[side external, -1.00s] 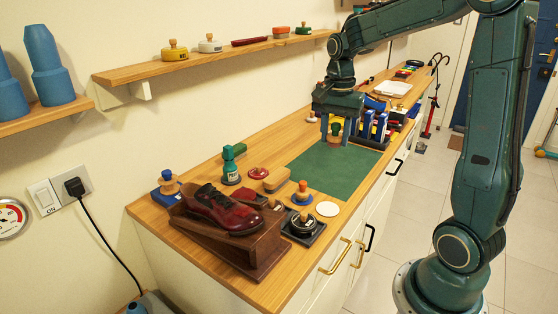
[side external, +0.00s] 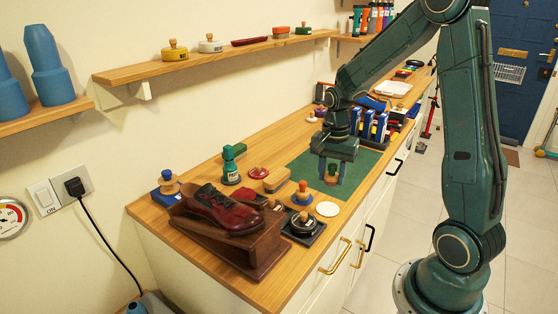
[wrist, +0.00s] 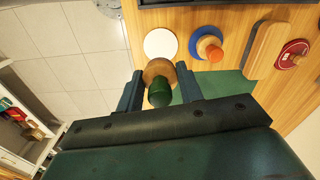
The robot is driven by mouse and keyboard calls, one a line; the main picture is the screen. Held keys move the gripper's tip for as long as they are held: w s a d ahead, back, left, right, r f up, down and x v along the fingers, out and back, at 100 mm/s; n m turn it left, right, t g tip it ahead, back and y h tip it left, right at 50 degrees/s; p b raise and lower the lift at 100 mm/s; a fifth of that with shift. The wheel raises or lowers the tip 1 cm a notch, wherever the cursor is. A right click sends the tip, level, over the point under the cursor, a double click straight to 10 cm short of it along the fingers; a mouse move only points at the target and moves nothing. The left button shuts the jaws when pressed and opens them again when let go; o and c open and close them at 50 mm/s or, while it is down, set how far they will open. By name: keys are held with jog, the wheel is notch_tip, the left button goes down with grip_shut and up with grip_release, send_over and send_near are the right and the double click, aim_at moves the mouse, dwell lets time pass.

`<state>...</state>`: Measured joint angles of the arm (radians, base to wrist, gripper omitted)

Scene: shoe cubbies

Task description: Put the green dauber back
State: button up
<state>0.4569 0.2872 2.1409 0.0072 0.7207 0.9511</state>
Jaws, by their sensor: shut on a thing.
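The green dauber has a green knob on a round wooden body (wrist: 160,92). My gripper (wrist: 160,88) is shut on it, with a finger on each side in the wrist view. In the side view my gripper (side external: 331,172) holds the dauber (side external: 331,178) over the near part of the green mat (side external: 312,160). A bare white disc (side external: 327,209) lies on the counter just in front of the mat; it also shows in the wrist view (wrist: 160,43), beyond the dauber. The fingers partly hide the dauber in the side view.
An orange-topped dauber (side external: 303,188) stands on a blue disc left of the white disc. A round black tin (side external: 303,224), a shoe on a wooden stand (side external: 235,240) and a brush (side external: 277,180) are nearby.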

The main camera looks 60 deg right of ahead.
aim_at(332, 165)
jog(key=shift+f, duration=2.4)
jog(key=shift+f, duration=1.9)
jog(key=shift+f, duration=0.15)
jog(key=o, duration=0.9)
jog(key=shift+r, duration=0.2)
notch_tip(332, 165, up, 11)
jog(key=shift+w+f, duration=0.1)
jog(key=shift+r, duration=0.6)
